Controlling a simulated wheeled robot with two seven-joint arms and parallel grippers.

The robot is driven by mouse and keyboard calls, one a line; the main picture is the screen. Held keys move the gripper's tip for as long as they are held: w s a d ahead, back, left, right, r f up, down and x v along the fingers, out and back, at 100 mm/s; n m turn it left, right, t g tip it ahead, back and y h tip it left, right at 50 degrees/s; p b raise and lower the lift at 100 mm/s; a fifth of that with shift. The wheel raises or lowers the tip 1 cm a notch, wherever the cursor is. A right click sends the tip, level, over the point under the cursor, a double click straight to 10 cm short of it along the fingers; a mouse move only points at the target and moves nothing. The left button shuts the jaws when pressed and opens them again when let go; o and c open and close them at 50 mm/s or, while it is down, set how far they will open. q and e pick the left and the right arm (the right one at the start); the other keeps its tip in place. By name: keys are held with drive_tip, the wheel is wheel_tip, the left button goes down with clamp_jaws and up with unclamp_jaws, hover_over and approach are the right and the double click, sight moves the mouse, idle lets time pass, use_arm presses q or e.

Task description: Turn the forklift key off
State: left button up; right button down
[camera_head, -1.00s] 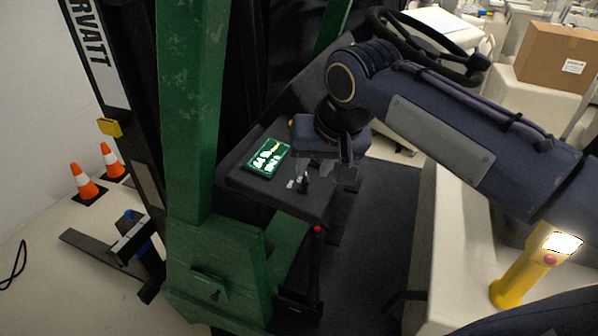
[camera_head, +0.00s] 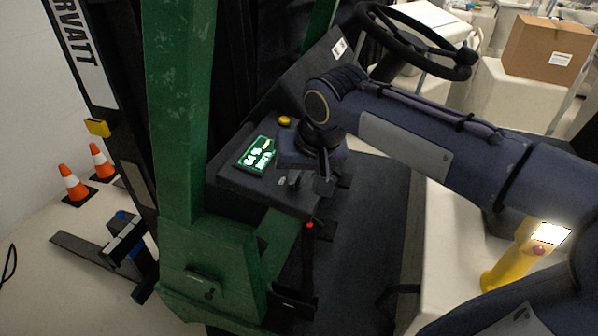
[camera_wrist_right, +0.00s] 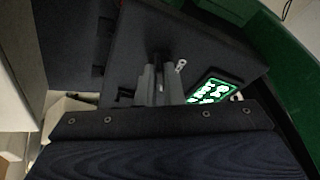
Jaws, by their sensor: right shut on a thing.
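The forklift's dark dash panel (camera_head: 240,190) has a lit green display (camera_head: 258,155), which also shows in the right wrist view (camera_wrist_right: 212,91). My right gripper (camera_head: 295,182) reaches down onto the panel just right of the display. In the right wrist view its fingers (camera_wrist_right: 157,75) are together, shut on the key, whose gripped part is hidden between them. A small silver piece (camera_wrist_right: 180,65) shows beside the fingertips, apparently part of the key or its tag. The key's exact angle cannot be told. My left gripper is not in view.
A black steering wheel (camera_head: 415,45) stands behind my right arm. A green mast post (camera_head: 180,110) rises left of the panel. A yellow button (camera_head: 285,120) is on the dash. A red-tipped lever (camera_head: 309,240) stands below the panel. Orange cones (camera_head: 73,183) stand at left.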

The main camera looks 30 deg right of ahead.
drive_tip(key=shift+n, duration=0.3)
drive_tip(key=n+y+b, duration=0.1)
drive_tip(key=n, duration=0.4)
drive_tip(key=shift+d+n+y+b, duration=0.1)
drive_tip(key=shift+n+y+b, duration=0.2)
drive_tip(key=shift+y+b, duration=0.1)
drive_tip(key=n, duration=0.3)
drive_tip(key=n+y+b, duration=0.1)
drive_tip(key=n, duration=0.1)
drive_tip(key=shift+d+n+g+y, duration=0.1)
drive_tip(key=shift+n+g+y, duration=0.2)
drive_tip(key=shift+n, duration=0.4)
drive_tip(key=c, duration=1.6)
unclamp_jaws()
drive_tip(key=shift+o, duration=0.2)
drive_tip(key=v, duration=0.8)
